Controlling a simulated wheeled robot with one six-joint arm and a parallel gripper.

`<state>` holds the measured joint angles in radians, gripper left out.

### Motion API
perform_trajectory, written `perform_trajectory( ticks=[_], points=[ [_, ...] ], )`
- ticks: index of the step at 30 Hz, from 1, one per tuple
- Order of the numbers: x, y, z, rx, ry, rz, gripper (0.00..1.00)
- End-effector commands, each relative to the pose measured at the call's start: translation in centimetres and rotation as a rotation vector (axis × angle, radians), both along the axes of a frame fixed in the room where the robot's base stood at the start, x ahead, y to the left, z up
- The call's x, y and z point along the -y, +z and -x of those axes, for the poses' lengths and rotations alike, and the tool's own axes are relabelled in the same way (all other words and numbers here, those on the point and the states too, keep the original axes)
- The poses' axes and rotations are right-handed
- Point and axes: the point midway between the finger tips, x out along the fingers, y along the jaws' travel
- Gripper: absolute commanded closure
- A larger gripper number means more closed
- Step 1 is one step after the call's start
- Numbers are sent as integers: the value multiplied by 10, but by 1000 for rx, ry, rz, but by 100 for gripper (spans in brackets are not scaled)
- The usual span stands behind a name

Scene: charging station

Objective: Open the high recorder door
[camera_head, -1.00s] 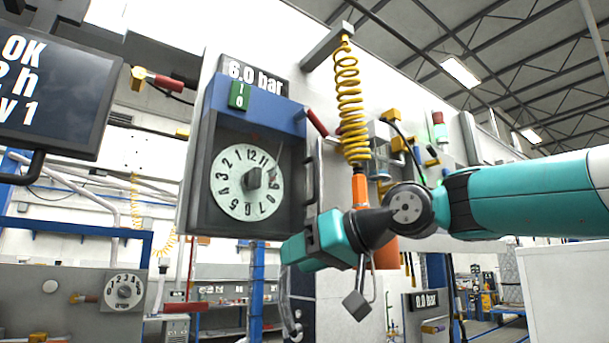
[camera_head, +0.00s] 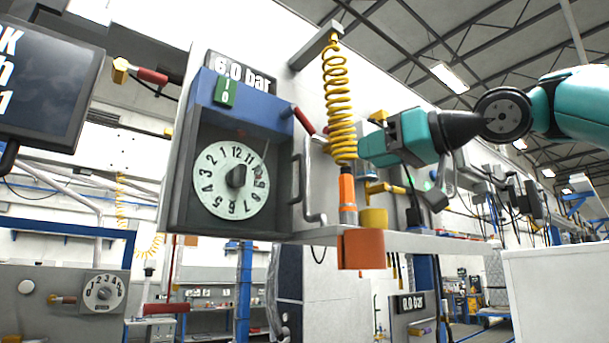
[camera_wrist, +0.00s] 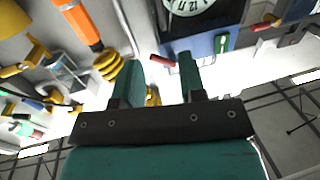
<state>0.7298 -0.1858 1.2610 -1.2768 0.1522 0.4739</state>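The high recorder (camera_head: 235,120) is a dark box with a blue top band and a round white dial (camera_head: 231,180) behind its front door. The door looks shut. A grey upright handle (camera_head: 296,178) shows at its right edge. My gripper (camera_head: 362,150) is right of the recorder, beside the yellow coiled hose, apart from the handle. In the wrist view, inverted, my gripper (camera_wrist: 158,60) has two teal fingers spread with nothing between them. The recorder's blue band (camera_wrist: 215,42) and dial (camera_wrist: 190,6) show at the top there. The handle is hard to make out in that view.
A yellow coiled hose (camera_head: 340,100) hangs over an orange tool (camera_head: 347,195). A red-handled lever (camera_head: 303,121) sticks out near the recorder's upper right. A grey shelf (camera_head: 400,241) with an orange block (camera_head: 361,250) lies below. A screen (camera_head: 45,85) hangs at left.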

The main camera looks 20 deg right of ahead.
Motion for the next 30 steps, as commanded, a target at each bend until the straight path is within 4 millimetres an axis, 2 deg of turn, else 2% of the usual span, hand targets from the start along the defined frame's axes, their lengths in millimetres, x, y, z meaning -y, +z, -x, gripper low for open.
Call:
perform_trajectory(
  ticks=[11,21,25,30],
  points=[
    [-32,1,-53,-6,8,-2,63],
    [-66,2,-114,-7,5,-1,63],
    [-74,2,-131,-5,2,-1,63],
    [-79,0,-141,-3,-1,1,63]
  ],
)
